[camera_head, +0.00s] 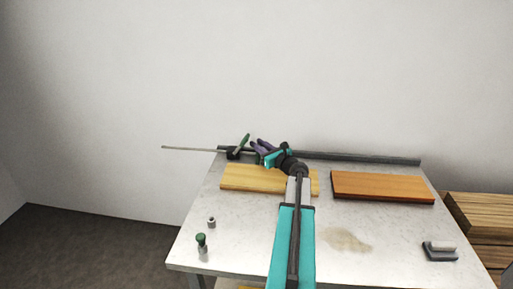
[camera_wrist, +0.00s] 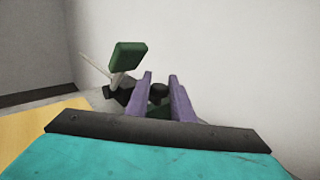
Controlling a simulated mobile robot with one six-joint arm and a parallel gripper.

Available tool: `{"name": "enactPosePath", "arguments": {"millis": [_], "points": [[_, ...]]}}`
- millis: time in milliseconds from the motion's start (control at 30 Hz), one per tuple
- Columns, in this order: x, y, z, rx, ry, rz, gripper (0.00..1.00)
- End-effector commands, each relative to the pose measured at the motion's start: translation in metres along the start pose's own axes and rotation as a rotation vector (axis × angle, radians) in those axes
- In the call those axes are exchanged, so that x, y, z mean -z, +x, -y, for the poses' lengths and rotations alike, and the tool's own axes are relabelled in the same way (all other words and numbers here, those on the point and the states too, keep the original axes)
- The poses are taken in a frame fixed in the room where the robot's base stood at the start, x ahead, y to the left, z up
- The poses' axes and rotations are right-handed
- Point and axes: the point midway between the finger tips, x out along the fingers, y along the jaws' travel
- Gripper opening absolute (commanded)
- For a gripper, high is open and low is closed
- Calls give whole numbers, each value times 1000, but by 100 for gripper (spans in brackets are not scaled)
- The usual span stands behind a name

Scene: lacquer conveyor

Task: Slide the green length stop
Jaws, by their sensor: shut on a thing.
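The green length stop has an upright green plate (camera_wrist: 128,56) on a pale stem, with dark parts beside it in the wrist view. In the head view its green plate (camera_head: 243,140) stands tilted at the left end of the dark rail (camera_head: 350,158). My gripper (camera_head: 262,146) is at the rail, just right of the plate. In the wrist view my purple fingers (camera_wrist: 160,78) are shut on a round dark knob (camera_wrist: 159,91), with a green part below it. How the knob joins the plate is partly hidden by the fingers.
A thin rod (camera_head: 190,149) sticks out left past the table (camera_head: 190,240). A yellow board (camera_head: 240,178) lies under my arm, an orange board (camera_head: 382,187) to the right.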

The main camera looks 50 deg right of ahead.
Motion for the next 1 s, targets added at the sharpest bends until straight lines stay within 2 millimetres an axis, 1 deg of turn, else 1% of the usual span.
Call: {"name": "enactPosePath", "arguments": {"millis": [33, 367, 400, 467, 833, 1000], "points": [[0, 2, -5, -14, 1, 1, 0], [0, -1, 1, -7, 1, 1, 0], [0, -1, 2, -7, 1, 2, 28], [0, -2, 3, -6, 1, 2, 38], [0, -5, 7, 3, 1, 2, 39], [0, -13, 7, 4, 1, 2, 39]]}}
